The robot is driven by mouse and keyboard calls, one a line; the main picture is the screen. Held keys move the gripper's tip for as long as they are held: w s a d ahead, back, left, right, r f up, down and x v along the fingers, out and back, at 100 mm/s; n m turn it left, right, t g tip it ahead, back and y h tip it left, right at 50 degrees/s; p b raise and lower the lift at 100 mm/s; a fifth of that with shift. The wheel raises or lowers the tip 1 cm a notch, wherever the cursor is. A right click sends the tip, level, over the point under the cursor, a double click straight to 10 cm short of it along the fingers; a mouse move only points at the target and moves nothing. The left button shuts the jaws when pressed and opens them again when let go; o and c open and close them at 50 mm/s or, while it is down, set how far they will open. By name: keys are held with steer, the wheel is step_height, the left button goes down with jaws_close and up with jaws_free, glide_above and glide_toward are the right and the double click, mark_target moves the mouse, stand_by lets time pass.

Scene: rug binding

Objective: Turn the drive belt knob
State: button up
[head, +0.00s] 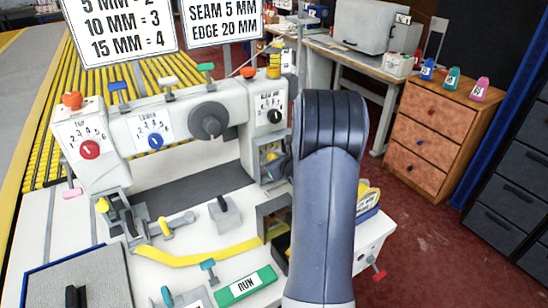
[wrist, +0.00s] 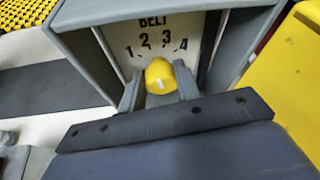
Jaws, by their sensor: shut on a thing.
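The drive belt knob (wrist: 160,73) is yellow with a short white mark on its face. It sits below a pale dial plate (wrist: 155,37) reading BELT, with numbers 1 to 4 in an arc. The plate is set back in a grey frame. My gripper (wrist: 159,90) is shut on the knob, one finger at each side. I cannot tell for sure which number the mark points to. In the head view my arm hides the knob, and my gripper is mostly hidden behind it.
The binding machine (head: 205,122) has a red knob (head: 89,149), a blue knob (head: 155,142) and a black knob (head: 274,116). A green RUN block (head: 245,286) lies on the white worktop (head: 190,268) left of my arm. A wooden drawer cabinet (head: 430,135) stands at right.

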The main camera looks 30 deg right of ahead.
steer(key=shift+d+r+m+y+p, duration=0.1)
steer(key=shift+d+m+y+p, duration=0.1)
steer(key=shift+m+y+p, duration=1.1)
steer(key=shift+m+p, duration=0.35)
steer(key=shift+m, duration=0.05)
steer(key=o, duration=1)
steer(key=shift+s, duration=0.1)
steer(key=v, duration=0.5)
steer(key=b+v, duration=0.1)
steer(key=v, duration=0.4)
steer(key=shift+s, duration=0.35)
